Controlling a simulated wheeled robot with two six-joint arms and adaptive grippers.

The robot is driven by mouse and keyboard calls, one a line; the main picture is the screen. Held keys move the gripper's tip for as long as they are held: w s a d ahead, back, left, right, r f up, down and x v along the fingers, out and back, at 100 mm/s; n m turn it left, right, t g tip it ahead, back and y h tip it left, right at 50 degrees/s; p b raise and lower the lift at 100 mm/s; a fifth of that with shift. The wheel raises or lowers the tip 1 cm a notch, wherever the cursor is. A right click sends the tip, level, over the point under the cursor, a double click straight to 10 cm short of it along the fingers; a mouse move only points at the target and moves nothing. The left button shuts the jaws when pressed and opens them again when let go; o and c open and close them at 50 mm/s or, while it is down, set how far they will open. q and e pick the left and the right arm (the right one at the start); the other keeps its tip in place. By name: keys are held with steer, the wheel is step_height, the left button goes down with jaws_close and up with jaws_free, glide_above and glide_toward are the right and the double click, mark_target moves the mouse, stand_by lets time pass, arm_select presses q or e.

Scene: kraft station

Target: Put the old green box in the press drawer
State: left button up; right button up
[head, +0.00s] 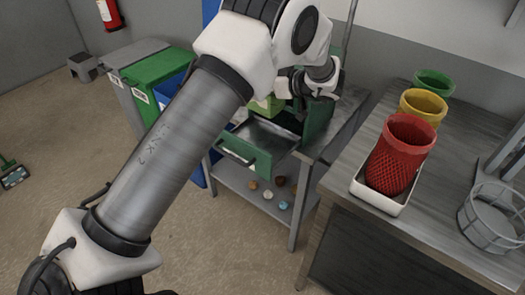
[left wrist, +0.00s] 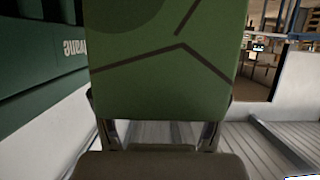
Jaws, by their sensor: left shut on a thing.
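The green box, light green with dark lines, fills the middle of the left wrist view (left wrist: 160,70). Part of it also shows in the head view (head: 266,107), above the back of the drawer. My left gripper (left wrist: 160,133) is shut on its lower end, one finger at each side. The press drawer (head: 244,152) has a green front with a light handle and is pulled out. Its grey inside looks empty where I see it. The dark green press stands behind and right of it. My right gripper is out of view.
The press stands on a grey metal table (head: 345,110) with several small balls on its lower shelf. Bins (head: 155,80) stand behind my arm.

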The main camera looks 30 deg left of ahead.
arm_select(q)
steer(key=f+b, duration=0.3)
steer(key=f, duration=0.4)
steer(key=shift+w+f, duration=0.2)
step_height(320, 180, down, 9)
steer(key=shift+s+f+p, duration=0.1)
steer(key=shift+f+p, duration=0.05)
steer(key=shift+p, duration=0.25)
steer(key=shift+f, duration=0.1)
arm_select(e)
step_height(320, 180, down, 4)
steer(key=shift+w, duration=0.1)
arm_select(q)
steer(key=shift+f, duration=0.15)
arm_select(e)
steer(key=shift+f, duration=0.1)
arm_select(q)
steer(key=o, duration=1.6)
steer(key=shift+d+r, duration=0.15)
steer(key=shift+r, duration=0.1)
steer(key=b+v, duration=0.1)
steer(key=v, duration=0.6)
steer(key=shift+d+r, duration=0.1)
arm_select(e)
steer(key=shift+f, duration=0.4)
